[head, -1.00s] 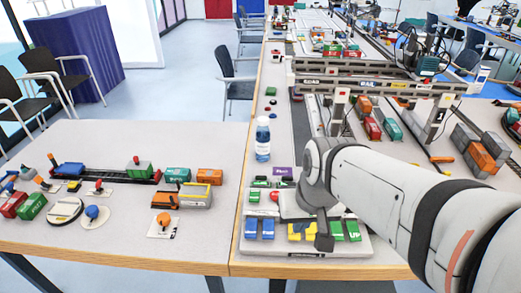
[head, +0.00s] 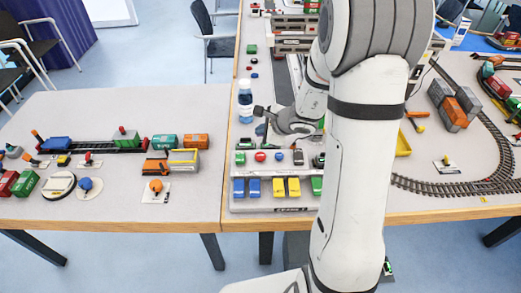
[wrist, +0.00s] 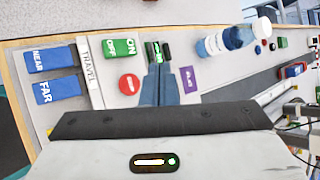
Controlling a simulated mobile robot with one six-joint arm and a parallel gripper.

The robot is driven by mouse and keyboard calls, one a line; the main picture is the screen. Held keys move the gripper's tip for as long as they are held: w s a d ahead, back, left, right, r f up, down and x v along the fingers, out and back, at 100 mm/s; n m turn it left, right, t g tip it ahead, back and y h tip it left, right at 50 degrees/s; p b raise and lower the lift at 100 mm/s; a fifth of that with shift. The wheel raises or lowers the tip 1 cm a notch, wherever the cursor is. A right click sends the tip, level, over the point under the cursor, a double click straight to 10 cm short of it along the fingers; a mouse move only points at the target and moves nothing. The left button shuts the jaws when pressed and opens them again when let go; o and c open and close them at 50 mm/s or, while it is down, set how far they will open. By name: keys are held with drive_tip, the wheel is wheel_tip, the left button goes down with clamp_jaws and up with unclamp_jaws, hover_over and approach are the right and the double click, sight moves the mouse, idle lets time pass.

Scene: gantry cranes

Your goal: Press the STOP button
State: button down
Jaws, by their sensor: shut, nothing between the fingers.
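A round red button with a white bar, apparently the STOP button (wrist: 129,84), sits on the control panel beside the green ON/OFF switch (wrist: 123,48). In the head view the red button (head: 260,156) is in the panel's back row, near its left end. Any lettering on it is too small to read. My gripper (wrist: 158,62) is shut and empty. Its fingertips are beyond the red button, towards the bottle side, and appear apart from it. In the head view my gripper (head: 262,130) is above the panel's back edge, partly hidden by my wrist.
Blue NEAR and FAR switches (wrist: 55,75) are on the panel. Toy trains (head: 125,138) occupy the left table. Gantry cranes stand behind my arm.

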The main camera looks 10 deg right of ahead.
drive_tip(key=shift+w+d+f+m, duration=0.25)
drive_tip(key=shift+d+f+m, duration=0.05)
drive_tip(key=shift+m, duration=0.1)
drive_tip(key=b, duration=0.5)
hover_over(263, 157)
wheel_tip(263, 157, down, 8)
drive_tip(key=shift+r, duration=0.15)
drive_tip(key=shift+f+b, duration=0.55)
drive_tip(key=shift+b, duration=0.35)
drive_tip(key=shift+f, duration=0.1)
idle(1.0)
drive_tip(key=shift+f+b, duration=0.35)
drive_tip(key=shift+b, duration=0.4)
